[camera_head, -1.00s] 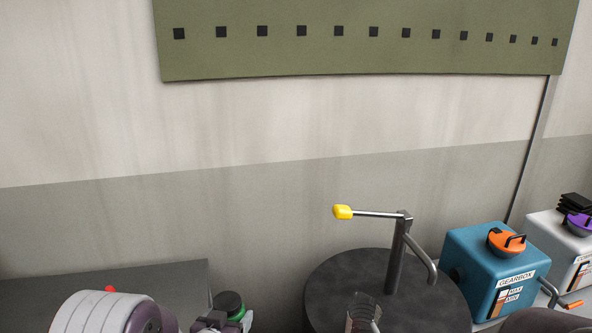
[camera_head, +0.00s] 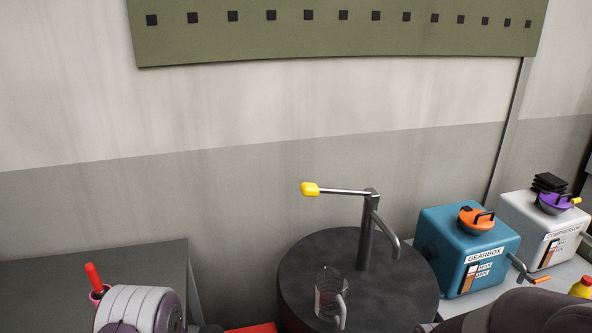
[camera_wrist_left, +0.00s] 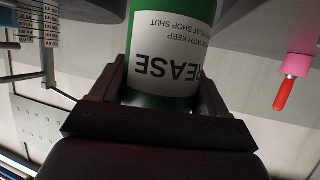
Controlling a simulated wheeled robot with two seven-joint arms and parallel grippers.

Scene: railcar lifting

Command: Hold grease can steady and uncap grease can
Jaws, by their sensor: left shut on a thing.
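A green grease can (camera_wrist_left: 172,45) with a white label is between the fingers of my left gripper (camera_wrist_left: 160,85) in the left wrist view. The gripper is shut on it, and the label reads upside down there. The can's cap is not visible in either current view. In the head view only part of my left arm shows at the bottom left, and neither the can nor the left gripper can be made out. A dark part of my right arm shows at the lower right; the right gripper is out of view.
A dark round drum (camera_head: 318,255) with a pump handle and a clear jug (camera_head: 328,297) stands at centre. A blue gearbox box (camera_head: 462,250) and a white compressor box (camera_head: 545,225) stand at right. A red-handled tool (camera_head: 93,276) stands at left, near a grey worktop (camera_head: 130,258).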

